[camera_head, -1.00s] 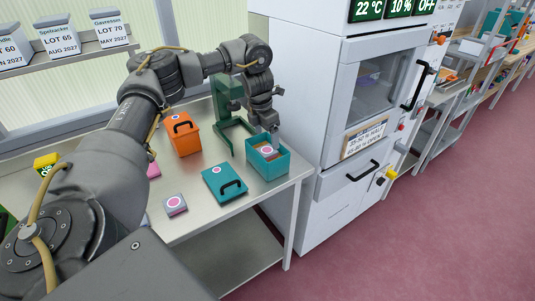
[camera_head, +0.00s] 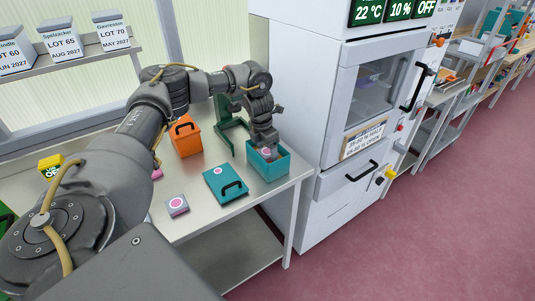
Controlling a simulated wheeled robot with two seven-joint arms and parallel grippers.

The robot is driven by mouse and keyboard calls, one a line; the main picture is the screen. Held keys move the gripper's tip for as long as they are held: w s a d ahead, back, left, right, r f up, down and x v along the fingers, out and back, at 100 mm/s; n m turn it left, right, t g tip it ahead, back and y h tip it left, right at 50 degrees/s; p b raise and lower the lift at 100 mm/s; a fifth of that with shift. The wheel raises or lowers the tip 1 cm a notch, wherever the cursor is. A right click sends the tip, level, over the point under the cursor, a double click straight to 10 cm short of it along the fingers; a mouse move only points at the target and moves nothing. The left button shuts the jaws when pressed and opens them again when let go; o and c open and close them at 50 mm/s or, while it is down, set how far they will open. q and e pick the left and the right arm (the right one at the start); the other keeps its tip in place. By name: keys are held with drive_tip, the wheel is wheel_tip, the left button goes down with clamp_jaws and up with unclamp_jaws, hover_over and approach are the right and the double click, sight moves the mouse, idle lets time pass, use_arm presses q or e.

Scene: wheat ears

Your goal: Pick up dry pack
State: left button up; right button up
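A teal open box (camera_head: 270,172) stands near the right end of the metal table. Inside it is a small grey item with a pink round mark (camera_head: 268,154), which may be the dry pack. My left gripper (camera_head: 266,147) points down into the box, right at this item and partly covering it. Its fingertips are small and partly hidden, so I cannot tell whether they are open or closed on it. A similar small grey block with a pink round mark (camera_head: 177,205) lies on the table to the left. My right gripper is not in view.
A teal lid with a black handle (camera_head: 225,184) lies left of the box. An orange box (camera_head: 186,137) and a green stand (camera_head: 234,132) are behind. A white cabinet (camera_head: 325,195) stands close on the right. Labelled boxes line the shelf (camera_head: 75,57).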

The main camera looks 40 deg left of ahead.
use_arm(q)
drive_tip(key=c, duration=0.8)
drive_tip(key=shift+c, duration=0.2)
